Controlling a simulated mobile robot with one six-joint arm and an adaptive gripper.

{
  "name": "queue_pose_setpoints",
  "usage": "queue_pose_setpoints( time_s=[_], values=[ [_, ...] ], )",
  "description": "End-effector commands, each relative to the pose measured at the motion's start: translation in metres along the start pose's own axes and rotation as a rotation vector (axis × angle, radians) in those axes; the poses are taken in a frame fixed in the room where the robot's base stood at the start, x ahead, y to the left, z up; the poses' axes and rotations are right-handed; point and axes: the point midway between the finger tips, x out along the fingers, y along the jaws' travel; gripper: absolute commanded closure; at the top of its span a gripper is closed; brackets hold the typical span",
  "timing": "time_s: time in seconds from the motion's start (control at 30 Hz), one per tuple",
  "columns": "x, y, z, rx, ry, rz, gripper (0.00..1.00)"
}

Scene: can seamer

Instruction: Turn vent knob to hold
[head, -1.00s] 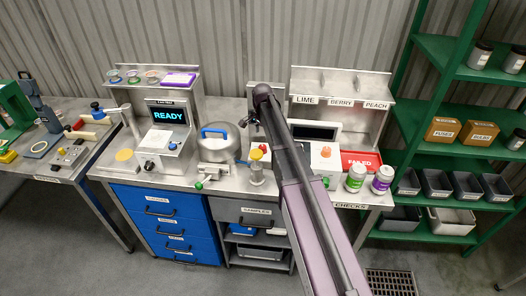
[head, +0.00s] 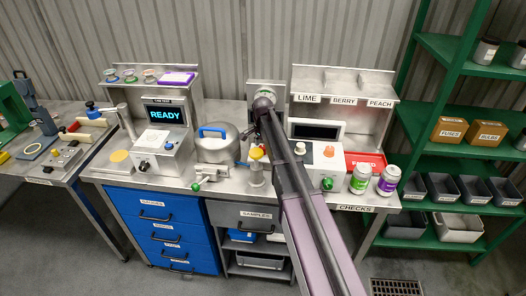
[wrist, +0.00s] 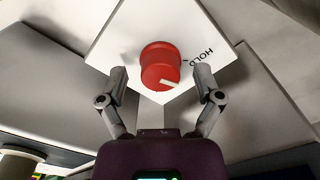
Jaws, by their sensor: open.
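The vent knob (wrist: 160,66) is red, with a white pointer mark on its lower right side. It sits on a white panel (wrist: 125,28) in the wrist view. The word HOLD (wrist: 202,56) is printed to the right of the knob, with a short tick beside it. The pointer mark does not line up with this tick. My gripper (wrist: 161,78) is open, with one finger on each side of the knob and visible gaps between. In the head view my arm hides the gripper, and I cannot make out this knob there for certain.
A steel pot with a blue handle (head: 213,132) stands left of my arm, beside a machine with a READY screen (head: 166,114).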

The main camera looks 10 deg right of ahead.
Motion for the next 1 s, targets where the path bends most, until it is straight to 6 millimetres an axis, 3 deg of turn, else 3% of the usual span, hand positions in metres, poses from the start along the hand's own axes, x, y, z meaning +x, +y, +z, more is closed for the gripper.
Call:
queue_pose_setpoints(
  time_s=[0.47, 0.73, 1.0],
  values=[
    [0.0036, 0.0001, -0.0001, 0.000, 0.000, 0.000, 0.16],
    [0.0036, 0.0001, 0.0000, 0.000, 0.000, 0.000, 0.96],
    [0.0038, 0.0005, 0.0002, -0.023, 0.000, 0.001, 0.99]
  ],
)
